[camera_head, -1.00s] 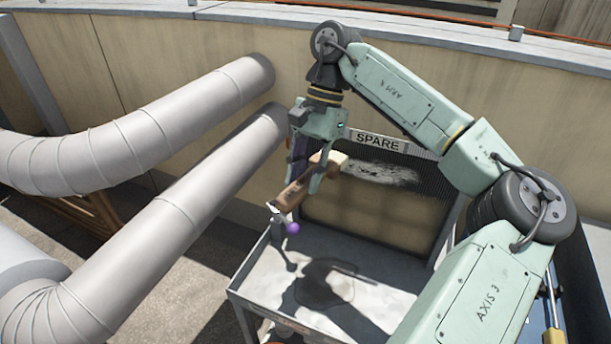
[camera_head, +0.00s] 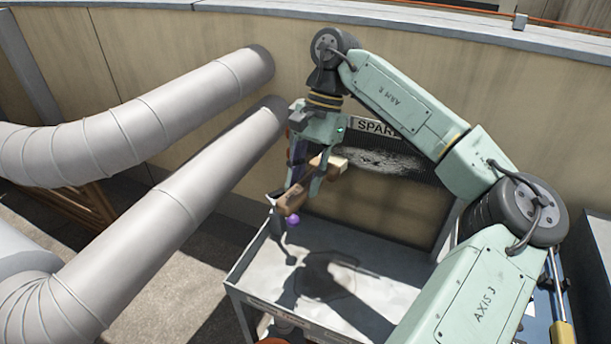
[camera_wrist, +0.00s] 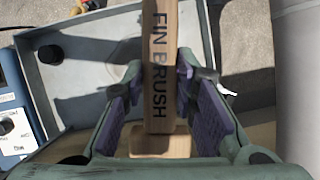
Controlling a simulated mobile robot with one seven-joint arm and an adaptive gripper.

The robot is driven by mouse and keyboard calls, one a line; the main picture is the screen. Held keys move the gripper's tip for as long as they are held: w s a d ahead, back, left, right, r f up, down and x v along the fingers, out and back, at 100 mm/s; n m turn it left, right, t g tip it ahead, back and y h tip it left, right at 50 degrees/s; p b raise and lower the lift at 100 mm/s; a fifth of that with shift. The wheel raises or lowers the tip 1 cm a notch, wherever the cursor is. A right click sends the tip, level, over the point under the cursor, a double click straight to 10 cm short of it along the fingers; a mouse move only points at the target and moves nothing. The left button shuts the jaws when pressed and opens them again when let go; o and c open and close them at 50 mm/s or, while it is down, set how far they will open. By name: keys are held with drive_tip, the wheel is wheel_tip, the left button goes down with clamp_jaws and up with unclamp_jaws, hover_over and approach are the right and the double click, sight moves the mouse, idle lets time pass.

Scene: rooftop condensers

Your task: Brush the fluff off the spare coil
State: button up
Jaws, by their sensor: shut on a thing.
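The spare coil is a dark finned panel (camera_head: 425,165) standing at the back of a grey cart, under a SPARE label (camera_head: 375,125) partly hidden by my arm. A patch of pale grey fluff (camera_head: 385,160), broken by dark streaks, lies on its upper part. My gripper (camera_head: 308,180) points down in front of the coil's left side. It is shut on the wooden fin brush (camera_head: 293,200), whose pale head (camera_head: 338,163) faces the coil near the fluff. Contact cannot be told. The wrist view shows the brush's lettered handle (camera_wrist: 160,50) between purple finger pads.
Two large silver pipes (camera_head: 180,200) fill the left. A beige wall (camera_head: 190,30) stands behind. Blue equipment (camera_wrist: 12,125) shows in the wrist view.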

drive_tip(key=shift+r+p, duration=1.25)
drive_tip(key=shift+r, duration=0.9)
drive_tip(key=shift+f+b, duration=1.85)
drive_tip(key=shift+f, duration=0.3)
drive_tip(key=shift+r+p, duration=1.75)
drive_tip(key=shift+r, duration=0.4)
drive_tip(key=shift+s+a+b, duration=0.3)
drive_tip(key=shift+s+b, duration=0.15)
drive_tip(key=shift+s, duration=0.4)
drive_tip(key=shift+f, duration=0.1)
drive_tip(key=shift+s+d+f+b, duration=0.25)
drive_tip(key=shift+d+f, duration=0.1)
drive_tip(key=shift+d, duration=0.3)
drive_tip(key=shift+s+d+f+b, duration=0.15)
drive_tip(key=shift+s+d+f, duration=0.15)
drive_tip(key=shift+d, duration=0.3)
drive_tip(key=shift+s+d+f+b, duration=0.25)
drive_tip(key=shift+d+f, duration=0.1)
drive_tip(key=shift+d, duration=0.3)
drive_tip(key=shift+w+d+p, duration=0.2)
drive_tip(key=shift+w+p, duration=0.15)
drive_tip(key=shift+w, duration=0.25)
